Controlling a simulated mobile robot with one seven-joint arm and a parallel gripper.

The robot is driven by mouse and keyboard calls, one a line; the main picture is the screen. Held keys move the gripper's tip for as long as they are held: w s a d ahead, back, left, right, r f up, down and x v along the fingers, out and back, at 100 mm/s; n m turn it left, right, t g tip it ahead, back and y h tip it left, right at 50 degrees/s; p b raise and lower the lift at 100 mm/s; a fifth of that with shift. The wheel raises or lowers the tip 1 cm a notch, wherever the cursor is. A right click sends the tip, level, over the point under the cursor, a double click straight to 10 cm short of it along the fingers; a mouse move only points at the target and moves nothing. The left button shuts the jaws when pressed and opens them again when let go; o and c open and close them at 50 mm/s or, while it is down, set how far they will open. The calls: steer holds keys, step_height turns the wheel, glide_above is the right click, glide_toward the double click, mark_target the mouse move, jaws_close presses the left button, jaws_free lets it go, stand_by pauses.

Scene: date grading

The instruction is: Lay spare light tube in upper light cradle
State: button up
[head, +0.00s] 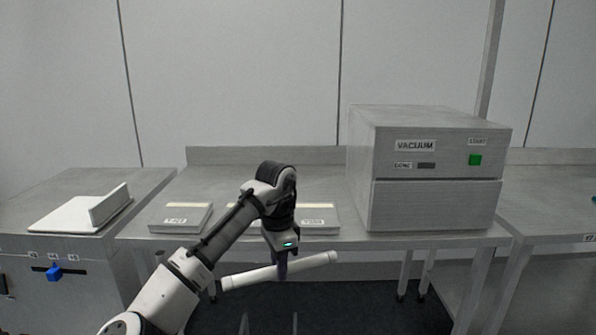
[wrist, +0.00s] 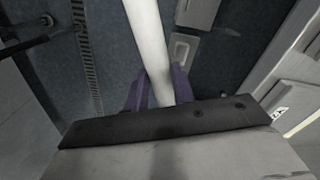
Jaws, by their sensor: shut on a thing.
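The spare light tube (head: 311,262) is a long white rod. My gripper (head: 281,268) is shut on it near its middle and holds it in the air in front of the steel table. In the head view the tube runs sideways, its right end a little higher. In the wrist view the tube (wrist: 148,42) runs up from between the two purple fingers (wrist: 155,90). I cannot make out the upper light cradle in either view.
A steel table (head: 320,172) carries flat labelled trays (head: 181,218) and a large vacuum machine (head: 437,165) with a green button. A bench (head: 70,190) with a white board stands at left. Another table (head: 555,195) stands at right. Dark floor lies below the tube.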

step_height(320, 180, down, 25)
steer(key=n, duration=0.7)
steer(key=s+d+f+n, duration=0.2)
steer(key=s+f, duration=0.4)
steer(key=f, duration=0.4)
steer(key=s+d+f+n, duration=0.2)
steer(key=s+f+n, duration=0.2)
steer(key=f, duration=0.7)
steer(key=s, duration=0.2)
steer(key=shift+s+d+n, duration=0.15)
steer(key=shift+s+n, duration=0.15)
steer(key=shift+s, duration=0.1)
